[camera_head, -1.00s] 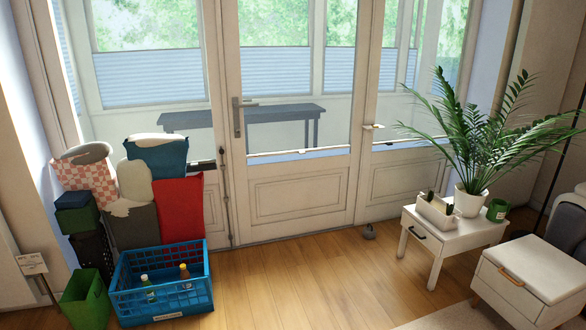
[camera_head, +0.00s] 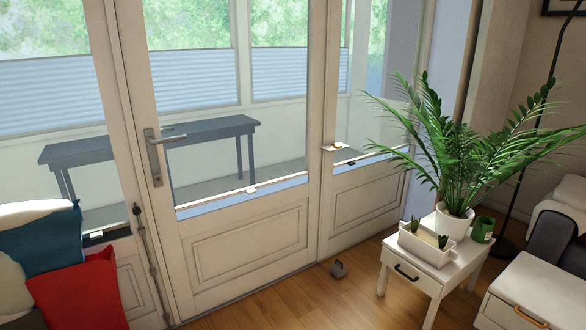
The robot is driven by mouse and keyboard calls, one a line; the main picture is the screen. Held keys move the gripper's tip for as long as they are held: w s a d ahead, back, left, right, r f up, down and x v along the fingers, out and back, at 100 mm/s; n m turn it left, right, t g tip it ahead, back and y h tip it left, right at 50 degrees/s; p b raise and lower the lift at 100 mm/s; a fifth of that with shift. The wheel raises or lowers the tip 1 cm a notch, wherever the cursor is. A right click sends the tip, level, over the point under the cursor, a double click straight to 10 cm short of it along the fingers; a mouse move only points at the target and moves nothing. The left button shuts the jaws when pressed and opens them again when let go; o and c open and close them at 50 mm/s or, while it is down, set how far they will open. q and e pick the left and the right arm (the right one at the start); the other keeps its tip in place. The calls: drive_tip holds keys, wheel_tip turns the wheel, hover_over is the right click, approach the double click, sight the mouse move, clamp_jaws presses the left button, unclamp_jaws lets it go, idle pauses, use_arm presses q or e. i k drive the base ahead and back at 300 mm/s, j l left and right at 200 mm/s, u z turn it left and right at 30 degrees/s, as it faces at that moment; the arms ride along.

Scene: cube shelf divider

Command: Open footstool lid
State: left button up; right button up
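A white box-shaped piece with a flat top and a tan handle (camera_head: 535,290) stands at the lower right, cut off by the picture's edge. It has the low form of a stool or a drawer unit, and I cannot tell whether it is the footstool. Its top looks closed. No other footstool shows clearly. Neither of my grippers is in view.
A white side table (camera_head: 417,277) holds a potted palm (camera_head: 456,218), a small planter (camera_head: 427,243) and a green mug (camera_head: 483,229). A glazed door (camera_head: 247,243) stands behind. A doorstop (camera_head: 338,269) lies on the wooden floor. Cushions (camera_head: 77,298) are at the left.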

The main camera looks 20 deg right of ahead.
sight(552, 295)
drive_tip(key=i+l+z, duration=0.2)
drive_tip(key=z, duration=0.25)
drive_tip(key=i+z, duration=0.45)
drive_tip(key=i+l+z, duration=0.1)
drive_tip(key=z, duration=0.35)
drive_tip(key=i+j+z, duration=0.15)
drive_tip(key=i+z, duration=0.3)
drive_tip(key=i+j+z, duration=0.15)
drive_tip(key=z, duration=0.3)
